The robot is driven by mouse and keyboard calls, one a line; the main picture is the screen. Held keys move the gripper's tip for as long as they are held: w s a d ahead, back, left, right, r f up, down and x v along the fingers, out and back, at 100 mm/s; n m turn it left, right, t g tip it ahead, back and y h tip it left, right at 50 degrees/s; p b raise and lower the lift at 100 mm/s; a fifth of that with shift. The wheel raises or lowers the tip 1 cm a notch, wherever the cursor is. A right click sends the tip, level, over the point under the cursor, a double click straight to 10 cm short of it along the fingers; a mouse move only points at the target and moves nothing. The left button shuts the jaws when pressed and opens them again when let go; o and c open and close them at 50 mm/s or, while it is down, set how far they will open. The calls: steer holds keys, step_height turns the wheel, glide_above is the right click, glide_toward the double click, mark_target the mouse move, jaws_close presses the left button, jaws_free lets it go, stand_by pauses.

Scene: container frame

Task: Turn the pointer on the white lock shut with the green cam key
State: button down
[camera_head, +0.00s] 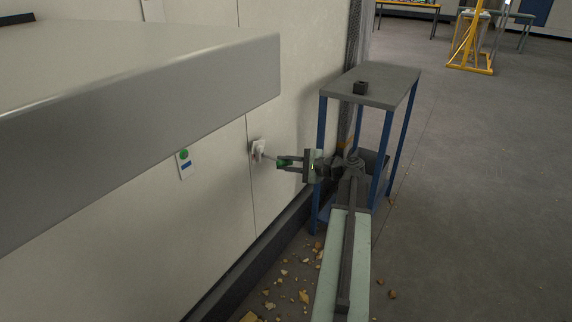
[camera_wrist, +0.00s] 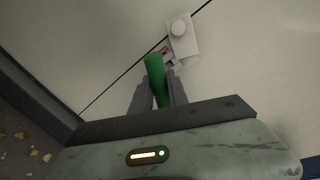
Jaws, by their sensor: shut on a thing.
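The white lock (camera_head: 257,150) is mounted on the pale wall beside a vertical seam. In the wrist view the white lock (camera_wrist: 182,36) shows a round knob and a small red mark at its lower left edge. My gripper (camera_head: 283,163) is shut on the green cam key (camera_wrist: 154,68). The key points from my fingers toward the lock. Its far end is close to the red mark, and I cannot tell whether it is seated in the lock. The pointer cannot be made out clearly.
A label with a green dot (camera_head: 184,163) is on the wall left of the lock. A large grey slab (camera_head: 150,95) juts in at upper left. Rubble lies on the floor below.

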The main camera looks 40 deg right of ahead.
steer(key=shift+r+x, duration=0.2)
steer(key=shift+x, duration=0.95)
stand_by(1.6)
steer(key=shift+w+r, duration=0.1)
steer(key=n+h, duration=0.1)
steer(key=n, duration=0.3)
steer(key=n+h, duration=0.1)
steer(key=n, duration=0.2)
steer(key=shift+a+f+n+t, duration=0.1)
steer(key=shift+f+n+t, duration=0.2)
steer(key=shift+n, duration=0.1)
steer(key=n+h+b, duration=0.1)
steer(key=n, duration=0.1)
steer(key=n+b, duration=0.1)
steer(key=n, duration=0.1)
steer(key=shift+f+n+t+h, duration=0.15)
steer(key=shift+n+t+h, duration=0.15)
steer(key=shift+t+h, duration=0.1)
steer(key=n+b, duration=0.1)
steer(key=n, duration=0.1)
steer(key=shift+n+t+h, duration=0.3)
steer(key=shift+d+r+n, duration=0.2)
steer(key=shift+n, duration=0.7)
steer(key=shift+s, duration=0.2)
